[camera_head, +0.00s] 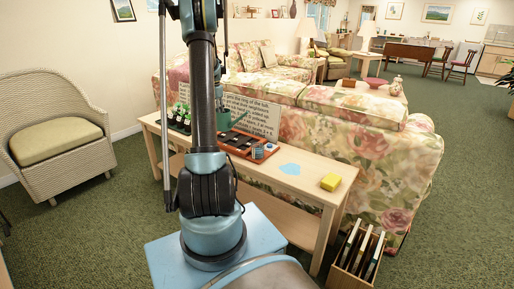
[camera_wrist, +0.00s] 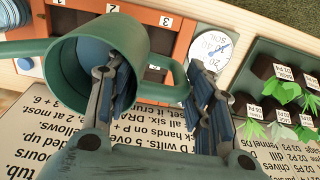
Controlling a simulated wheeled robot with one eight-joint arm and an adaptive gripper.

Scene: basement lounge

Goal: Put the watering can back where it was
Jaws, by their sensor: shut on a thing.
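The green watering can (camera_wrist: 66,82) fills the upper left of the wrist view, with its open top toward the camera and blue showing inside. A thin green spout or handle part sticks out to the left. My gripper (camera_wrist: 160,95) is shut on the can, with one finger in front of its opening and the other to the right, by a green loop. The exact contact is hard to see. In the head view the can (camera_head: 222,121) is a small green shape beside my arm, over the narrow table (camera_head: 305,188). Whether it touches the table cannot be told.
A brown tray (camera_head: 243,153) with numbered slots lies on the table. A round soil dial (camera_wrist: 210,46) and a black tray of seedlings (camera_wrist: 262,108) are near the can. A printed sign (camera_head: 262,115) stands behind. A yellow sponge (camera_head: 330,181) and blue patch (camera_head: 290,169) lie right.

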